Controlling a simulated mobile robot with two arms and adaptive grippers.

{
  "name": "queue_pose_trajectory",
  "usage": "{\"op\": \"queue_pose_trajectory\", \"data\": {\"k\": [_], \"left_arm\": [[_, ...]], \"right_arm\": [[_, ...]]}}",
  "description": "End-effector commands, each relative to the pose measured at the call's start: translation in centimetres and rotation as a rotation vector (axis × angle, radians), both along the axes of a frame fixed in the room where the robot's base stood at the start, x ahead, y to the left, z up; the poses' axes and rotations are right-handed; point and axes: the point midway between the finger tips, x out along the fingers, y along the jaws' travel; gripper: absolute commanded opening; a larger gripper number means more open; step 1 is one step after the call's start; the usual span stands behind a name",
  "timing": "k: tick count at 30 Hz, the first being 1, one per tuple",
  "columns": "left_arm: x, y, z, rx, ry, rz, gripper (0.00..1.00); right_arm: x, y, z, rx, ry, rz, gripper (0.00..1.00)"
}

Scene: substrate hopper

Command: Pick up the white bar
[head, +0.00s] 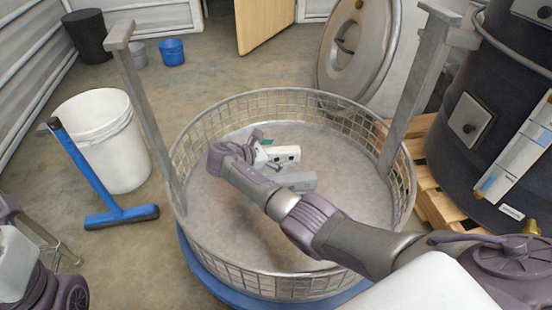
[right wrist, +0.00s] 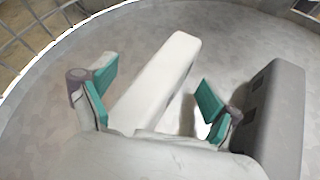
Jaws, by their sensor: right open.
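The white bar (head: 285,154) lies on the floor of the round wire-sided basket (head: 290,95), with dark slots in its near side. In the right wrist view the white bar (right wrist: 165,75) runs away from me between my fingers. My right gripper (head: 263,143) reaches down into the basket at the bar's left end. In the right wrist view my right gripper (right wrist: 157,88) is open, one teal pad on each side of the bar, with gaps showing. The bar's near end is hidden by the gripper body. My left gripper is not in view.
A grey bar (head: 297,181) lies beside the white one, close to my right finger in the right wrist view (right wrist: 275,115). Upright posts (head: 148,120) (head: 408,90) flank the basket. A white bucket (head: 110,140) and blue squeegee (head: 122,215) stand left, a dark drum (head: 490,120) right.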

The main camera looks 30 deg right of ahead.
Motion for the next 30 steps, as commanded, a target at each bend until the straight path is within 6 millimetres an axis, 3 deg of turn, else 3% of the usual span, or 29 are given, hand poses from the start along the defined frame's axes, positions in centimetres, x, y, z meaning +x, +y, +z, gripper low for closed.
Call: {"op": "queue_pose_trajectory", "data": {"k": [5, 20, 30], "left_arm": [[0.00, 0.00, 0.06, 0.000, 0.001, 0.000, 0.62], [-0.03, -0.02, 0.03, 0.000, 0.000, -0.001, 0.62], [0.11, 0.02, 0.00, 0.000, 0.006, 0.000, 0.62]], "right_arm": [[0.01, 0.01, 0.10, 0.000, -0.001, 0.000, 0.86], [-0.06, 0.03, -0.03, 0.001, 0.002, -0.001, 0.03], [-0.06, 0.02, 0.11, 0.001, 0.002, -0.001, 0.00]]}}
